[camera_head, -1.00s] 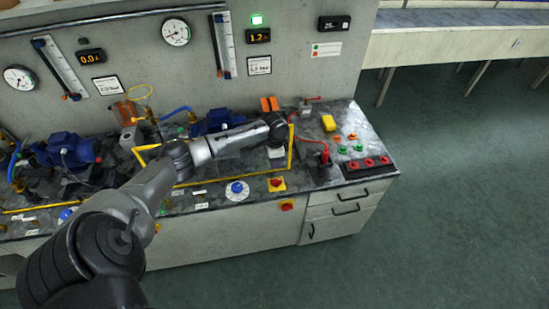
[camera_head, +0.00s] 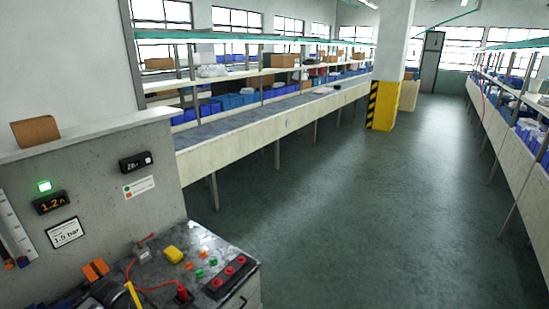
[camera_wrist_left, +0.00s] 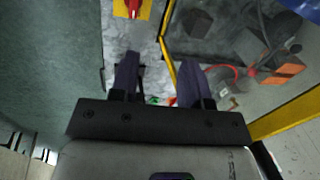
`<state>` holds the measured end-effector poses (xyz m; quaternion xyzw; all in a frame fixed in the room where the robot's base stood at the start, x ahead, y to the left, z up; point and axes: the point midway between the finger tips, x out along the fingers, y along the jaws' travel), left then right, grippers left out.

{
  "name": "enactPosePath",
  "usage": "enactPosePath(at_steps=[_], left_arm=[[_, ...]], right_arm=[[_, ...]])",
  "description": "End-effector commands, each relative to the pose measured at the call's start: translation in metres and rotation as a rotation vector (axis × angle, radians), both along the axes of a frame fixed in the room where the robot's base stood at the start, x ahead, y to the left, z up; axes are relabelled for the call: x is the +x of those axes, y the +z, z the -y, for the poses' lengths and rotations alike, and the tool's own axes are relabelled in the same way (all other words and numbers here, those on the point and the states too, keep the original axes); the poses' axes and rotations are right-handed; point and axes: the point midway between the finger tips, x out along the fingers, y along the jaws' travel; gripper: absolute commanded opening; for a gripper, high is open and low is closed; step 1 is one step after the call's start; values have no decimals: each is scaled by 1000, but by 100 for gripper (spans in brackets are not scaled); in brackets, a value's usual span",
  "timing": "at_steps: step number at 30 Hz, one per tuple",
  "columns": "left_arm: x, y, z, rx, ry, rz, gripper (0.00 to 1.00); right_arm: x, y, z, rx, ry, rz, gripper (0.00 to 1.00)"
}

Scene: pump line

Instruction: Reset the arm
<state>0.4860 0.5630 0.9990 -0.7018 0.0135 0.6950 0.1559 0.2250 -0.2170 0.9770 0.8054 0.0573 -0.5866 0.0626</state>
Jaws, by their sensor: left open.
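My left gripper (camera_wrist_left: 157,75) shows in the left wrist view with its two dark fingers apart and nothing visible between them. It is over the grey pump bench top, beside a yellow frame bar (camera_wrist_left: 168,45). A red and yellow switch (camera_wrist_left: 133,8) lies beyond the fingertips. In the head view only a dark piece of my left arm shows at the bottom left edge; its gripper is not visible there. My right gripper is in neither view.
A long shelved workbench (camera_head: 260,122) runs along the back. A yellow-based pillar (camera_head: 383,105) stands beyond; the green floor between is clear.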

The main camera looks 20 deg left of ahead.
Motion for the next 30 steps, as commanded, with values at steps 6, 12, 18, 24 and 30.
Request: enactPosePath(at_steps=[6, 12, 18, 24, 30], left_arm=[[42, 77, 69, 202, -128, 282, 43], [18, 102, 193, 195, -225, 557, 43], [-74, 90, 282, 29, -180, 674, 43], [-154, 48, 320, -137, -69, 563, 43], [-214, 4, 339, -211, 13, 401, 43]], right_arm=[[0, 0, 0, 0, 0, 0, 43], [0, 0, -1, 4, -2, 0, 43], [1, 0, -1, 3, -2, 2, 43], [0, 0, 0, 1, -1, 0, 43], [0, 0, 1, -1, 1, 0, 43]])
